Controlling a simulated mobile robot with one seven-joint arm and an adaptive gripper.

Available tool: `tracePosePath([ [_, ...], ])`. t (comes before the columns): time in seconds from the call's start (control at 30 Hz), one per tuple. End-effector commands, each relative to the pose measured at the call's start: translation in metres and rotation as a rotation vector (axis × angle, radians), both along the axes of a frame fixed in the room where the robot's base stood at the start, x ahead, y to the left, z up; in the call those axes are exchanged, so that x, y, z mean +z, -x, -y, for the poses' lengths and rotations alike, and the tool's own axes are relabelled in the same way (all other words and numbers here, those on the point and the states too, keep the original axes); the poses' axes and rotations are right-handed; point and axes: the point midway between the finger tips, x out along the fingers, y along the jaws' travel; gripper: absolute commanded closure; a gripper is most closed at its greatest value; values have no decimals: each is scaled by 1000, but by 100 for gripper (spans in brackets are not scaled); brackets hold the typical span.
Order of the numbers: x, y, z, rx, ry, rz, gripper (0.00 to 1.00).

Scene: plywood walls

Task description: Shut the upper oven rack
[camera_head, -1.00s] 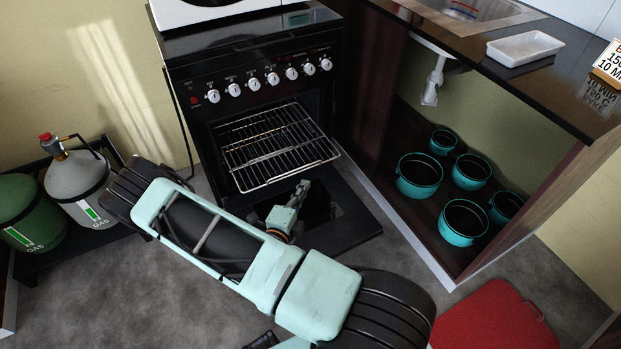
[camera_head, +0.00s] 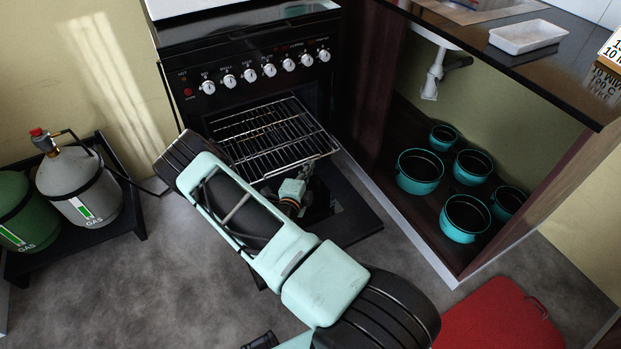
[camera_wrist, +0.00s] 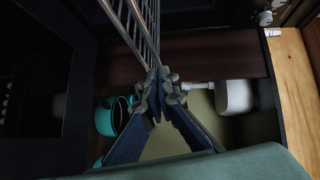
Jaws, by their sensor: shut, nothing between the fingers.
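The oven rack (camera_head: 262,138), a chromed wire grid, is slid out of the black oven (camera_head: 190,60) above its lowered door (camera_head: 352,218). The rack also shows in the wrist view (camera_wrist: 140,25), running up from my fingertips. My gripper (camera_head: 308,166) is shut and empty, close to the rack's front edge at its right part. In the wrist view my gripper (camera_wrist: 158,78) has its fingertips together at the rack's near end; I cannot tell if they touch it. My arm hides the rack's front left corner and part of the door.
Gas bottles (camera_head: 80,185) stand on a low black stand at the left. The open cabinet (camera_head: 480,262) at the right holds several teal pots (camera_head: 420,172). A red board (camera_head: 500,318) lies at the lower right. Grey floor is clear at the lower left.

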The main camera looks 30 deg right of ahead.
Motion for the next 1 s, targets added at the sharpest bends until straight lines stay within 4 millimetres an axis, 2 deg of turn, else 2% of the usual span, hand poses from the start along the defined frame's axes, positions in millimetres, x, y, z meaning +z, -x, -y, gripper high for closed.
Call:
tracePosePath([
  [0.13, -2, -9, 0, -1, -1, 0, 100],
  [0.53, -2, -11, -1, 0, -1, 0, 100],
  [0.67, -3, -19, -1, 1, 0, 3, 100],
  [0.87, -6, -57, -4, 3, -1, 6, 100],
  [1.0, -7, -97, -5, 4, 0, 8, 100],
])
